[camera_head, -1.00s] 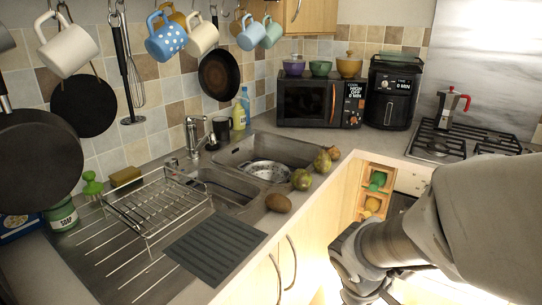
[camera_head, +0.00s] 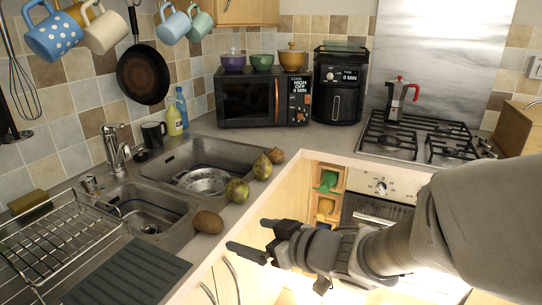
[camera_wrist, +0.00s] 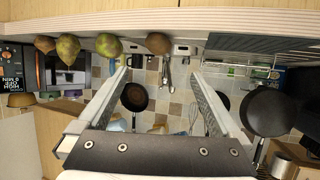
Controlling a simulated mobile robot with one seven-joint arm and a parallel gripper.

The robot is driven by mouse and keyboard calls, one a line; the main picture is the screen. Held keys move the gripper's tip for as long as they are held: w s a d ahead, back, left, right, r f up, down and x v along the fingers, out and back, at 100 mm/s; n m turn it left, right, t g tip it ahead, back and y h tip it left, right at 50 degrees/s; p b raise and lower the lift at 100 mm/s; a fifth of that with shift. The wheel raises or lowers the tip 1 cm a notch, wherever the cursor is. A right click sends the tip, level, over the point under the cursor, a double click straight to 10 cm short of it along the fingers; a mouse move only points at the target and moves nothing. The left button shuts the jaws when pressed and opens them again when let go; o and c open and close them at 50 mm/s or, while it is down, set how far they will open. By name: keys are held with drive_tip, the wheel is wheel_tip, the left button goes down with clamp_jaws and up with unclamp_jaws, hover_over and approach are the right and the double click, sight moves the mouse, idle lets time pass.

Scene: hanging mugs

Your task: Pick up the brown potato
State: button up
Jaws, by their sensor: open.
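A brown oval potato (camera_head: 207,222) lies on the counter edge in front of the sink in the head view. It shows near the top middle of the wrist view (camera_wrist: 158,43). My gripper (camera_head: 252,236) is to its right, beyond the front edge of the counter, apart from it. In the wrist view my gripper (camera_wrist: 160,85) is open, with nothing between its two fingers, and the potato appears above the gap. A second brown item (camera_head: 275,155) lies farther back on the counter, next to the green pear-like fruits.
Two green fruits (camera_head: 237,190) (camera_head: 262,167) line the counter edge behind the potato. The sink (camera_head: 170,165) holds a colander (camera_head: 203,181). A dish rack (camera_head: 60,240) and a grey mat (camera_head: 125,275) lie to the left. The air in front of the cupboards is free.

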drive_tip(key=p, duration=0.1)
drive_tip(key=b, duration=0.2)
approach(214, 223)
drive_tip(key=x, duration=0.5)
drive_tip(key=shift+s+a+f, duration=0.1)
drive_tip(key=shift+a+f, duration=0.2)
drive_tip(key=shift+f, duration=0.05)
drive_tip(key=shift+w+b+x, duration=0.25)
drive_tip(key=shift+b+x, duration=1.2)
drive_tip(key=shift+x, duration=1.55)
drive_tip(key=shift+d+r, duration=0.1)
drive_tip(key=shift+r, duration=0.05)
drive_tip(key=c, duration=1.3)
drive_tip(key=shift+c, duration=0.2)
drive_tip(key=shift+r, duration=0.15)
